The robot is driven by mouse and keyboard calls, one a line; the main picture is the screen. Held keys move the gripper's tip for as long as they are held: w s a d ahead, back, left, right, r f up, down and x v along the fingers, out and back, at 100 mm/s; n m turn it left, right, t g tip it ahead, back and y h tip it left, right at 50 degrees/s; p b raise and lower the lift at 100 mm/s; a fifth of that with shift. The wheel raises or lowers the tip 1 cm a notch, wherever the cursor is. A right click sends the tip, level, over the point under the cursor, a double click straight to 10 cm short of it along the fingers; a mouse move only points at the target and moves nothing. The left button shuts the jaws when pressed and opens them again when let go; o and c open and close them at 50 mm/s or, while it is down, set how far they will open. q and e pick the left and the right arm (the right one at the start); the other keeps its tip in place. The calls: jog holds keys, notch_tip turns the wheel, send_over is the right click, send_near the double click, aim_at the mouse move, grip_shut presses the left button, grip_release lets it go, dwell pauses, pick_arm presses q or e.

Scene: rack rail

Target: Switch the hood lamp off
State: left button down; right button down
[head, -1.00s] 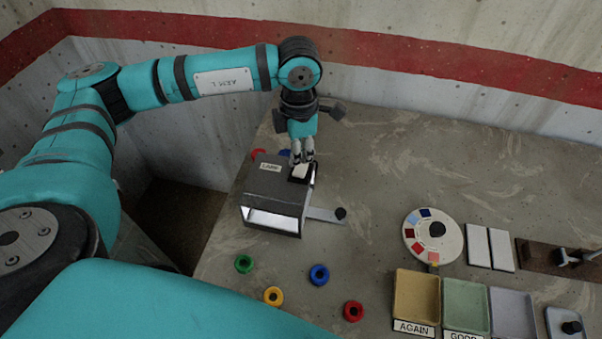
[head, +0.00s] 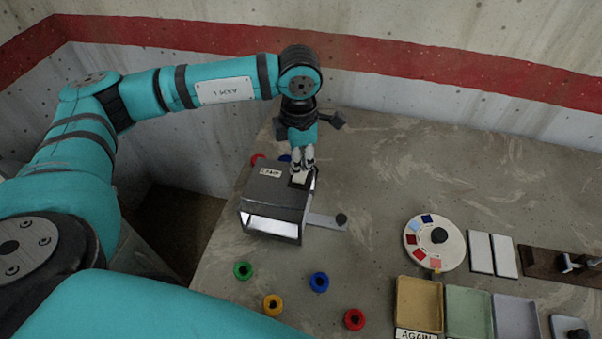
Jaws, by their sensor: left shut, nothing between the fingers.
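The hood (head: 274,197) is a dark grey box with a "LAMP" label on its top, standing on the left part of the table. Its front opening shows a bright, lit-looking inside (head: 270,226). A white rocker switch (head: 300,178) sits on a dark plate at the top right of the hood, partly hidden by the fingers. My left gripper (head: 302,171) is shut and empty, pointing down, with its fingertips at the switch. I cannot tell whether they touch it. My right gripper is not in view.
Green, yellow, blue and red rings (head: 354,319) lie in front of the hood. A lever with a black knob (head: 341,219) sticks out at its right. A round colour dial (head: 435,243), white plates (head: 492,254) and coloured trays (head: 418,303) stand right. The table's back middle is clear.

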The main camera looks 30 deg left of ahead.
aim_at(299, 177)
pick_arm(q)
jog(key=shift+f+b, duration=1.55)
jog(key=shift+f, duration=0.1)
dwell(1.0)
jog(key=shift+r, duration=0.1)
jog(key=shift+r+p, duration=0.55)
jog(key=shift+r, duration=0.35)
jog(key=shift+r+p, duration=1.15)
jog(key=shift+r, duration=1.4)
